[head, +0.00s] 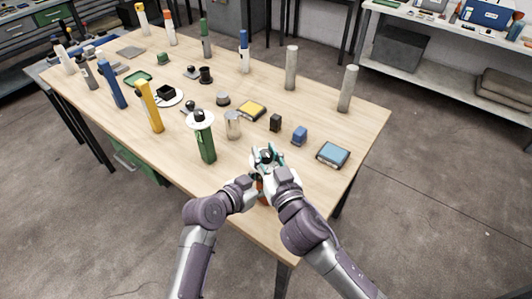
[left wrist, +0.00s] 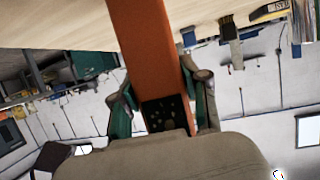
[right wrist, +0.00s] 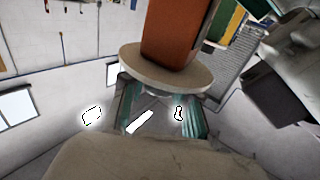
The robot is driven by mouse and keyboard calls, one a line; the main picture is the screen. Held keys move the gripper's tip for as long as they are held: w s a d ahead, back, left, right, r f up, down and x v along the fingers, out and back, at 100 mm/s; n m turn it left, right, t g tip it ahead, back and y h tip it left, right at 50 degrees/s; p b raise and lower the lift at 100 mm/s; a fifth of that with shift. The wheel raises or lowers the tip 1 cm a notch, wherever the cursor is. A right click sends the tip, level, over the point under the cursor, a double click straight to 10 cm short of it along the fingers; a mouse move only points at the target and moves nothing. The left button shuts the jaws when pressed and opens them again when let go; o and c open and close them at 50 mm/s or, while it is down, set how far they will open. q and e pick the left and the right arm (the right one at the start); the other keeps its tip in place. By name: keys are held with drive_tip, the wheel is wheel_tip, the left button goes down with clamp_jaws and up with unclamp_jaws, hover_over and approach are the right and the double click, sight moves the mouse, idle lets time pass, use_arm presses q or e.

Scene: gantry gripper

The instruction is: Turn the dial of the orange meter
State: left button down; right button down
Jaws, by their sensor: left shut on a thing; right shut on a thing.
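The orange meter stands near the front edge of the table, mostly hidden behind my grippers; a sliver of its body (head: 260,186) shows in the head view. In the left wrist view, its orange body (left wrist: 145,40) runs between the fingers of my left gripper (left wrist: 160,88), which is shut on it. In the right wrist view, a cream disc (right wrist: 138,63) sits on the end of the orange body (right wrist: 172,28). My right gripper (right wrist: 158,102) is shut at the dial on the disc's outer side; the gripped part is mostly hidden. In the head view my right gripper (head: 267,158) is above the left one.
A green meter (head: 205,143) with a white disc stands left of my grippers, beside a metal cylinder (head: 232,125). Several coloured posts stand further back. The table's right corner is clear.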

drive_tip(key=shift+r+m+t+h, duration=0.15)
drive_tip(key=shift+m+t+h, duration=0.15)
drive_tip(key=shift+m+h, duration=0.45)
drive_tip(key=shift+h, duration=0.45)
drive_tip(key=c, duration=0.8)
unclamp_jaws()
drive_tip(key=shift+s+d, duration=0.1)
drive_tip(key=shift+s, duration=0.05)
drive_tip(key=shift+s+f, duration=0.2)
drive_tip(key=shift+s, duration=0.1)
drive_tip(key=v, duration=1.1)
drive_tip(key=shift+s+d, duration=0.1)
